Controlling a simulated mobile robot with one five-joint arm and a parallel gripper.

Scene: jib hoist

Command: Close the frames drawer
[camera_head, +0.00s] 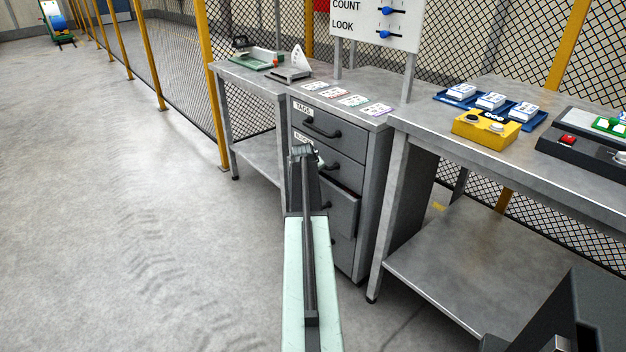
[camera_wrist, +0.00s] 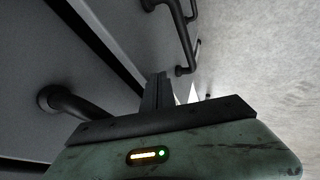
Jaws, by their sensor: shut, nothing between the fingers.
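The grey drawer cabinet (camera_head: 375,165) stands between two metal benches. Its top drawer is labelled TAGS and looks shut; the label on the drawer below it is partly covered by my arm. A lower drawer (camera_head: 345,212) sticks out from the cabinet, partly open; I cannot read its label. My gripper (camera_head: 302,152) is in front of the cabinet, near the second drawer. In the wrist view my gripper (camera_wrist: 156,92) is shut and empty, close to the drawer fronts. A dark handle (camera_wrist: 70,106) shows left of it and another handle (camera_wrist: 182,40) above it. Whether it touches a drawer is unclear.
Coloured cards (camera_head: 352,100) lie on the cabinet top. The right bench (camera_head: 480,155) holds a yellow button box (camera_head: 487,129), a blue tray (camera_head: 530,124) and a dark control box (camera_head: 585,155). A mesh fence stands behind. The floor (camera_head: 130,200) to the left is clear.

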